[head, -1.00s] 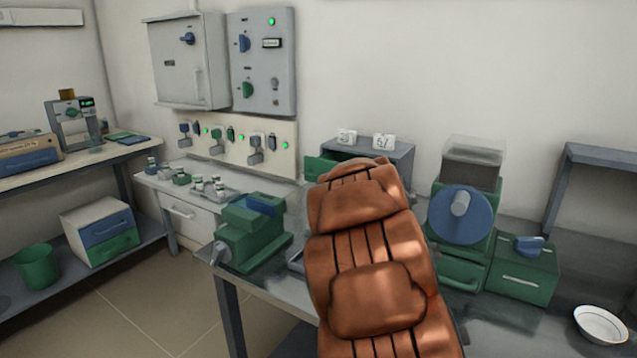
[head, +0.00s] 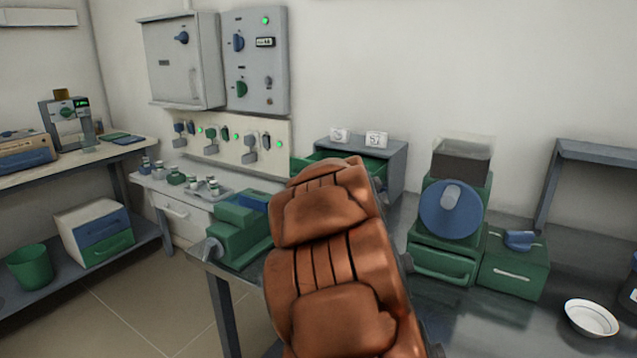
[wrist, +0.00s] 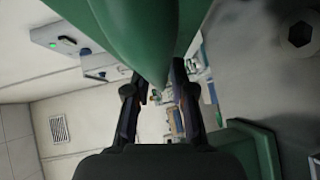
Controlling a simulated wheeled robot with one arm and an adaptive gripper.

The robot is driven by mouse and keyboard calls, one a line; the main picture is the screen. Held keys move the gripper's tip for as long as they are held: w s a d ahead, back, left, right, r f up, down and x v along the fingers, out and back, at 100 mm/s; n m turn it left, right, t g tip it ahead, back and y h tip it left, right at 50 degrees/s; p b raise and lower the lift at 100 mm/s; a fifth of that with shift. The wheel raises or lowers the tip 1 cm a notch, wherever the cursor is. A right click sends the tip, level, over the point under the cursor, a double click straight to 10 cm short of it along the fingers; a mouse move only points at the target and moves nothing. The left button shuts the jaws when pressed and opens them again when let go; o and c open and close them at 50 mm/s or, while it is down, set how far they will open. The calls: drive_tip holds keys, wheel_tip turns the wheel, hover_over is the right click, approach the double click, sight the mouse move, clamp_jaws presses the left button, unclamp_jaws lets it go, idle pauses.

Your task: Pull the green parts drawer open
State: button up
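The green parts drawer (head: 301,167) sits in the grey cabinet (head: 397,168) at the back of the bench in the head view. It is pulled partly out, and its green inside shows below the cabinet top. My brown-covered arm hides much of its front and all of my gripper in the head view. In the wrist view my gripper (wrist: 160,80) has its two dark fingers on either side of a tapered green piece (wrist: 145,35), which looks like the drawer's handle. The fingers appear to touch it on both sides.
A green vice-like device (head: 240,232) stands left of my arm on the bench. A green machine with a blue disc (head: 436,220), a green box (head: 515,268) and a white bowl (head: 591,318) stand to the right.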

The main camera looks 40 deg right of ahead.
drive_tip(key=v, duration=1.2)
drive_tip(key=shift+f, duration=0.1)
idle(0.7)
